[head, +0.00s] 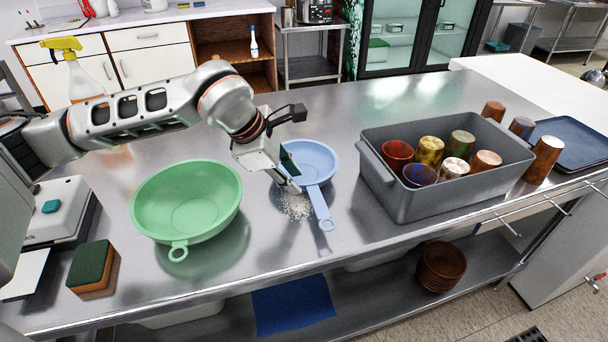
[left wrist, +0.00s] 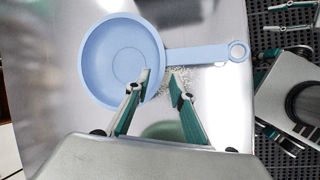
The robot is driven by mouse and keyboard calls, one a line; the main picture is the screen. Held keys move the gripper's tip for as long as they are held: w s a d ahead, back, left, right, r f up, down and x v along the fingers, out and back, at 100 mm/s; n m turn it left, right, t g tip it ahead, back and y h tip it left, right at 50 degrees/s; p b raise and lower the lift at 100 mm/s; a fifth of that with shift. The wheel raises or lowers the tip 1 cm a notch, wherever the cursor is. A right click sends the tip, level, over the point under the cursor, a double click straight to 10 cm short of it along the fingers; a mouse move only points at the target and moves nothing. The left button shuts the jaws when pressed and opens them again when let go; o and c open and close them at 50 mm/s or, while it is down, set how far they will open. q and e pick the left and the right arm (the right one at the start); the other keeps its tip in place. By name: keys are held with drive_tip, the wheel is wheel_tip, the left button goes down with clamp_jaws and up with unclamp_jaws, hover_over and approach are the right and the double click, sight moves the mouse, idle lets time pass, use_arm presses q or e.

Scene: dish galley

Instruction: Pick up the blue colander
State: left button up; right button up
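The blue colander (head: 312,158) is a round light-blue bowl with a long handle, resting on the steel counter. In the left wrist view the colander (left wrist: 108,50) shows its open bowl, with the handle pointing right. My left gripper (head: 292,188) is low over the colander's near-left side, by the root of the handle. In the left wrist view its fingers (left wrist: 161,77) are apart, one over the bowl's rim and the other just outside it. I cannot tell if they touch it.
White grains (head: 296,206) lie spilled beside the handle. A green colander (head: 188,200) stands left, with a sponge (head: 91,266) farther left. A grey bin (head: 447,195) of cups stands right, with more cups and a dark blue tray (head: 575,145) beyond.

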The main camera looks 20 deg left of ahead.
sight(303, 189)
use_arm(q)
drive_tip(key=x, duration=0.3)
drive_tip(key=shift+w+f, duration=0.15)
clamp_jaws()
